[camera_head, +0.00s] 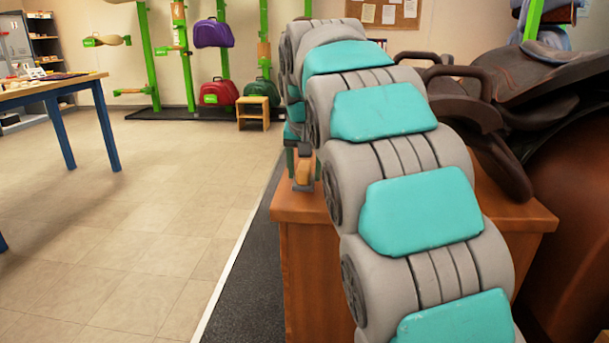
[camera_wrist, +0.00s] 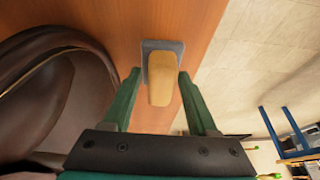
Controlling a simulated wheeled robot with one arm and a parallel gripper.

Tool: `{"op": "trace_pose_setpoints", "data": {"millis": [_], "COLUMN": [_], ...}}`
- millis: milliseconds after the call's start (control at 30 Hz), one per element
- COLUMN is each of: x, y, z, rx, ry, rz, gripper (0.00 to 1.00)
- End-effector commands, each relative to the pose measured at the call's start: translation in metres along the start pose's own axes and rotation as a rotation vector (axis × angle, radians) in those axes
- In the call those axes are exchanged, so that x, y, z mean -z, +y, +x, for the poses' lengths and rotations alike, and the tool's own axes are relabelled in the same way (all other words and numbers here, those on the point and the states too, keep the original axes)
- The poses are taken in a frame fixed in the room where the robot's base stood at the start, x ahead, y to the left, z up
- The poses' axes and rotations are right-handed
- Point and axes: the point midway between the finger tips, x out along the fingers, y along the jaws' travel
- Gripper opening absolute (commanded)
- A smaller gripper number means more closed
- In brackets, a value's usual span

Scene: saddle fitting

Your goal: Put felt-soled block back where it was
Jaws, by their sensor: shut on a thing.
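The felt-soled block is a pale wooden block with a grey sole. In the wrist view the block (camera_wrist: 162,80) sits between the green fingers of my gripper (camera_wrist: 159,72), which is shut on it, with its sole towards the brown wooden top (camera_wrist: 200,20). In the head view the block (camera_head: 302,171) is small, at the left edge of the wooden top (camera_head: 300,207), partly hidden by my grey and teal arm. I cannot tell whether the sole touches the wood.
A dark brown saddle (camera_head: 500,90) lies close on the right; its curved leather also fills the left of the wrist view (camera_wrist: 50,90). A blue-legged table (camera_head: 50,88) stands at left. A wooden stool (camera_head: 256,107) stands at the back. The tiled floor between is clear.

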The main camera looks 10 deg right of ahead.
Motion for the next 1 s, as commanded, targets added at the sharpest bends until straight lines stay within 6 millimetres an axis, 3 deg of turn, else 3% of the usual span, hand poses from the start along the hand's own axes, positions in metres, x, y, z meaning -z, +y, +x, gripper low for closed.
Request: {"op": "trace_pose_setpoints", "data": {"millis": [133,500,533,767,1000], "x": [-0.005,-0.006,-0.006,-0.006,-0.005], "y": [0.001,0.001,0.001,0.001,0.001], "z": [0.011,0.015,0.015,0.014,0.014], "rx": [0.000,0.000,0.000,0.000,0.000], "ry": [0.001,0.000,0.000,0.001,0.001], "rz": [0.000,0.000,0.000,0.000,0.000], "gripper": [0.00,0.00,0.61,0.87,0.89]}}
